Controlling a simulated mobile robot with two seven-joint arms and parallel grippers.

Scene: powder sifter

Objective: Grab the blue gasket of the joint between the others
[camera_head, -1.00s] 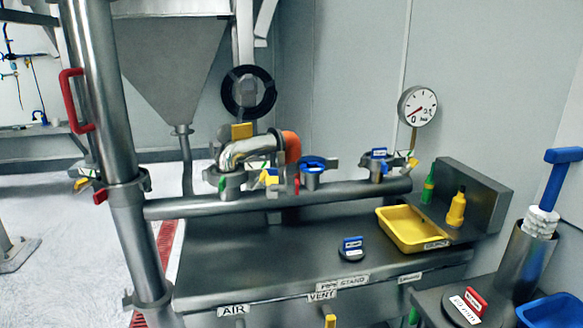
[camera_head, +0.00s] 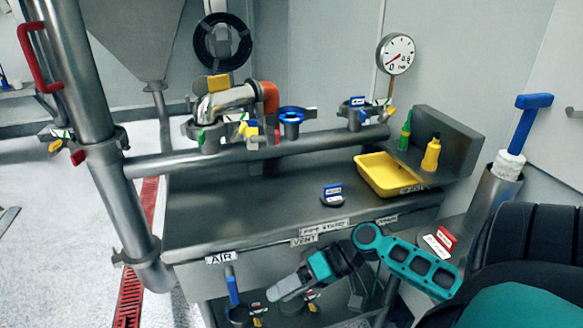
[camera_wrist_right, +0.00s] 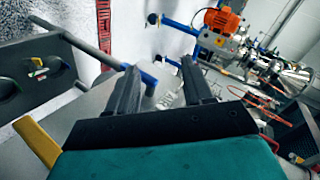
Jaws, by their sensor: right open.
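The blue gasket (camera_head: 291,115) is a ring on the top of the middle joint in the head view. The middle joint (camera_head: 291,128) stands upright on the horizontal pipe, between the left joint with the curved metal elbow (camera_head: 228,97) and the right joint (camera_head: 355,112) beside the gauge. My right gripper (camera_head: 274,292) is low in front of the bench, well below and apart from the gasket. My left gripper is not in view.
The horizontal pipe (camera_head: 250,152) runs above the bench (camera_head: 240,205). A yellow tray (camera_head: 362,168), green and yellow bottles, and a small blue-tagged black disc (camera_head: 332,196) are on the right side. A blue-handled brush stands in a metal tube. The bench's middle is mostly clear.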

